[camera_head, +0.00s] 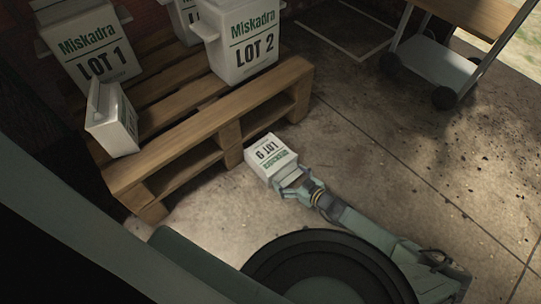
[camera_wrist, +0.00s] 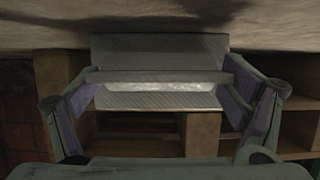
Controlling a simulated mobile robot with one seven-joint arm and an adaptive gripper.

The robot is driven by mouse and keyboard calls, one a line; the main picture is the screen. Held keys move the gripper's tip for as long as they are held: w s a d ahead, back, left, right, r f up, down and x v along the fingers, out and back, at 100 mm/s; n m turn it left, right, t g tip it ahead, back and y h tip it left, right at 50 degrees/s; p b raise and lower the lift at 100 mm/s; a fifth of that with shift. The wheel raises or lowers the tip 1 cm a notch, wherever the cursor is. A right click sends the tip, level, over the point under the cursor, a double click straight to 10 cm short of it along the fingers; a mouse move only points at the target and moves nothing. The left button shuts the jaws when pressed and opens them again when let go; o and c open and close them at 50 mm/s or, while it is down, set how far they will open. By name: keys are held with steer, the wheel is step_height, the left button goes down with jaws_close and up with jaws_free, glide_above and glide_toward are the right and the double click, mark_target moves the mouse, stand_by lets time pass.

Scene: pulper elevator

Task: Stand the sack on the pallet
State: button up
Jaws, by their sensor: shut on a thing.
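A white sack (camera_head: 269,157) with a grey Miskadra print and a LOT label is held in my gripper (camera_head: 292,182). Its lettering reads upside down in the head view. It is just outside the near right part of the wooden pallet (camera_head: 205,127), over the concrete floor; I cannot tell whether it touches either. In the wrist view, the fingers of my gripper (camera_wrist: 160,90) close from both sides on the sack's grey-looking end (camera_wrist: 160,100), with a raised band across it. The pallet (camera_wrist: 205,135) shows behind it.
On the pallet stand the LOT 1 sack (camera_head: 93,47), the LOT 2 sack (camera_head: 247,45), a partly seen sack (camera_head: 187,20) and a smaller tilted white one (camera_head: 113,125) at the left. A wheeled trolley (camera_head: 437,65) stands back right. The floor at right is clear.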

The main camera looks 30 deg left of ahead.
steer(key=shift+r, duration=0.15)
steer(key=c, duration=0.4)
steer(key=shift+o, duration=0.2)
